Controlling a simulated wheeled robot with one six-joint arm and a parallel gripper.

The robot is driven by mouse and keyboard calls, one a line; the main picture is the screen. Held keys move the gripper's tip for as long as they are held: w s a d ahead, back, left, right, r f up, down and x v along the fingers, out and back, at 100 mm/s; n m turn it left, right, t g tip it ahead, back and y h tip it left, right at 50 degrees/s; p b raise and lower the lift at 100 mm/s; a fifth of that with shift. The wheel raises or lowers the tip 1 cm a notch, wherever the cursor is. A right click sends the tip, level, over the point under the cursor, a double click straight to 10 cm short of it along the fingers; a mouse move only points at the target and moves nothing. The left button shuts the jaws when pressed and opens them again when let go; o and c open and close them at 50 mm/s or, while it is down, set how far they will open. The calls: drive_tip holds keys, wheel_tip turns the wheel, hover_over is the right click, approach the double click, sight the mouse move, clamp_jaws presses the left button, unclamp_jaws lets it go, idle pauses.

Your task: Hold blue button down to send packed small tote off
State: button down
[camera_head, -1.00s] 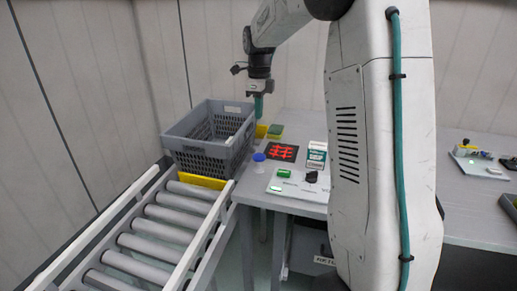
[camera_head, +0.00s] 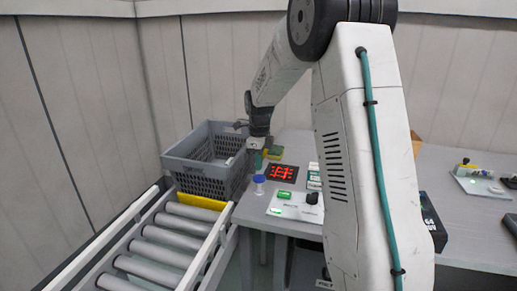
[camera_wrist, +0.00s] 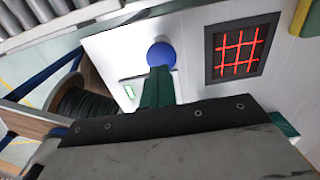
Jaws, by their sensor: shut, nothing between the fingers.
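The blue button (camera_head: 259,179) is a round blue cap on a pale base, at the table's left front edge. In the wrist view the blue button (camera_wrist: 161,54) shows just beyond my green fingertips. My gripper (camera_head: 257,160) points down above and slightly behind the button in the head view. Its fingers (camera_wrist: 157,86) are closed together with nothing between them. They overlap the button's near edge in the wrist view; I cannot tell whether they touch it. A grey slatted tote (camera_head: 185,178) stands at the far end of the roller conveyor; its contents are mostly hidden.
A yellow bar (camera_head: 201,201) lies across the conveyor (camera_head: 175,238) before the tote. A black panel with a red grid (camera_head: 282,173), a green block (camera_head: 284,195) and a black knob (camera_head: 311,198) are close by. A white-green box (camera_head: 313,176) stands right of the panel.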

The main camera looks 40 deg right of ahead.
sight(259, 184)
drive_tip(key=shift+f, duration=1.45)
